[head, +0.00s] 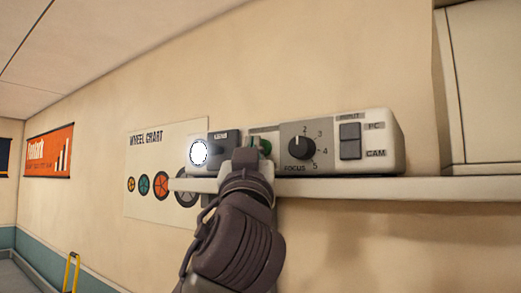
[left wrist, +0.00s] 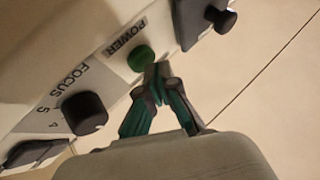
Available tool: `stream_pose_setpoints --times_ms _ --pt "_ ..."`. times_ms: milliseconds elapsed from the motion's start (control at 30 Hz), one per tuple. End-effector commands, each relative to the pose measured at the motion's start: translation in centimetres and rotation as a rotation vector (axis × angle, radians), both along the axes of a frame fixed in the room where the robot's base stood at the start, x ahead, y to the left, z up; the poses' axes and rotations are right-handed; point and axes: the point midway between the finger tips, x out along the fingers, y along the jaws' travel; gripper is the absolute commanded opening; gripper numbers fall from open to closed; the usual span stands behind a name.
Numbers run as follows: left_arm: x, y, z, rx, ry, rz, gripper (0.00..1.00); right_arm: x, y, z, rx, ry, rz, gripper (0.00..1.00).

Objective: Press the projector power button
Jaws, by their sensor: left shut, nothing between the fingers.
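The projector (head: 385,130) is a pale box with a control panel, on a wall shelf. Its green power button (left wrist: 142,58) sits beside the POWER label in the left wrist view. In the head view the green button (head: 265,147) shows partly, with my gripper covering some of the panel around it. My left gripper (head: 251,152) is shut and empty in front of the panel. In the left wrist view its fingertips (left wrist: 156,72) are together right at the edge of the button; I cannot tell if they touch it. My right gripper is in neither view.
A black focus knob (head: 301,147) and a grey input switch (head: 350,141) are to the right of the button. A dark block (head: 224,140) and bright lens (head: 198,152) are to the left. The shelf (head: 430,188) runs below. A wheel chart (head: 145,165) hangs behind.

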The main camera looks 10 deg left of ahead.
Motion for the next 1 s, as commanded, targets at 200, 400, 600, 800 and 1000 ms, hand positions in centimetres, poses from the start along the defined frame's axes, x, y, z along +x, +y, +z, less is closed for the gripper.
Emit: stream_pose_setpoints --times_ms 200,400,600,800,1000 --pt "-2.0 0.7 -0.2 -0.002 -0.003 -0.003 0.0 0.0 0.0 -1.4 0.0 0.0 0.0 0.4" --pt "-3.9 1.3 -0.2 -0.001 -0.003 -0.003 0.0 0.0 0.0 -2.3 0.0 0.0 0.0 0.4" --pt "-5.3 1.9 -0.1 -0.001 -0.001 -0.001 0.0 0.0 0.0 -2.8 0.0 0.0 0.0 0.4" --pt "-5.5 2.0 0.0 -0.001 -0.001 -0.001 0.0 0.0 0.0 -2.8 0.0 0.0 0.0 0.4" --pt "-5.5 2.0 0.0 -0.001 -0.001 -0.001 0.0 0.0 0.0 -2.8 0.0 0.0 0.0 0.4"
